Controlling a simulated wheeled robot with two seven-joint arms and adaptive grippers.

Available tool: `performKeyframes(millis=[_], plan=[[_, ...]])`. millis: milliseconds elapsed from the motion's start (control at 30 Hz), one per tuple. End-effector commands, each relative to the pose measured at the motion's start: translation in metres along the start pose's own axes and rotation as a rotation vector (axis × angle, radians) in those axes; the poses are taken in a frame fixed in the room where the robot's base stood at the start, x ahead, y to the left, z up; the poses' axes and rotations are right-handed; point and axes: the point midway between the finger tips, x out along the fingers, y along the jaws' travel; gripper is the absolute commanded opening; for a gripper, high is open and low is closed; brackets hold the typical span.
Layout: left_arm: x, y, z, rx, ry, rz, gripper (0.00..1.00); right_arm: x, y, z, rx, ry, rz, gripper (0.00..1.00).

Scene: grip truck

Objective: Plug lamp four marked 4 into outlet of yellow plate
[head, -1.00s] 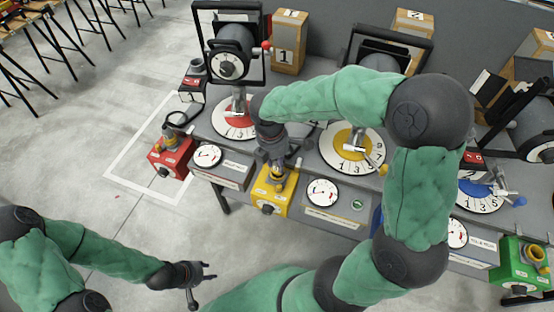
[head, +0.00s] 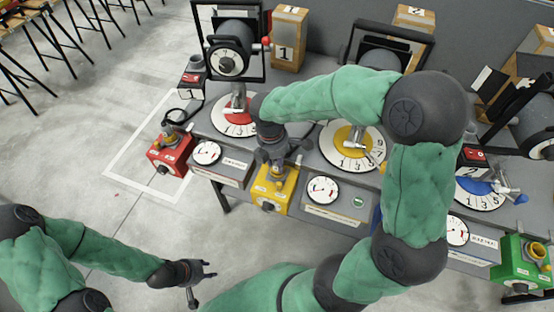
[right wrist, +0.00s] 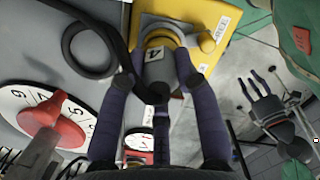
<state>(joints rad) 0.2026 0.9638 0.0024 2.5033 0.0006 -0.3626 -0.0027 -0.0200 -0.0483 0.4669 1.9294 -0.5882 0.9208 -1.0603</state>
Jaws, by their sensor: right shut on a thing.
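The yellow plate (head: 268,197) is the top of a yellow box at the front of the bench; it also shows in the right wrist view (right wrist: 211,45). Its round yellow outlet (right wrist: 162,36) faces the grey plug marked 4 (right wrist: 157,70). My right gripper (head: 276,163) is shut on this plug, one finger each side, also in the right wrist view (right wrist: 158,85). The plug's end is at the outlet's ring; how deep it sits I cannot tell. My left gripper (head: 200,283) is open and empty, low over the floor, away from the bench.
A red box (head: 168,158) with a plug in it stands left of the yellow one, and a green box (head: 522,265) far right. Dials (head: 323,190) and lamps (head: 233,62) line the bench. A black cable (right wrist: 112,30) loops beside the plug.

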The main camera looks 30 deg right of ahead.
Motion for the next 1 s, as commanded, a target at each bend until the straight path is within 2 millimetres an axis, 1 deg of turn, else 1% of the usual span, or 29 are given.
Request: performKeyframes(millis=[367, 400, 467, 700, 733, 767, 800, 1000], plan=[[0.0029, -0.0010, -0.0001, 0.000, 0.000, 0.000, 0.40, 0.0061, 0.0002, -0.0007, 0.000, 0.000, 0.001, 0.00], [0.0026, -0.0009, -0.0001, 0.000, 0.000, 0.000, 0.40, 0.0056, 0.0003, -0.0006, 0.000, 0.000, 0.001, 0.43], [0.0025, -0.0009, -0.0001, 0.000, 0.000, 0.000, 0.40, 0.0054, 0.0003, -0.0006, 0.000, 0.000, 0.001, 0.60], [0.0025, -0.0009, -0.0001, 0.000, 0.000, 0.000, 0.40, 0.0054, 0.0002, -0.0006, 0.000, 0.000, 0.000, 0.60], [0.0025, -0.0009, -0.0001, 0.000, 0.000, 0.000, 0.40, 0.0056, 0.0000, -0.0007, 0.000, 0.000, 0.000, 0.65], [0.0025, -0.0009, -0.0001, 0.000, 0.000, 0.000, 0.40, 0.0056, 0.0000, -0.0007, 0.000, 0.000, 0.000, 0.74], [0.0025, -0.0009, -0.0001, 0.000, 0.000, 0.000, 0.40, 0.0056, 0.0000, -0.0007, 0.000, 0.000, 0.000, 0.76], [0.0025, -0.0009, -0.0001, 0.000, 0.000, 0.000, 0.40, 0.0056, 0.0000, -0.0007, 0.000, 0.000, 0.000, 0.76]])
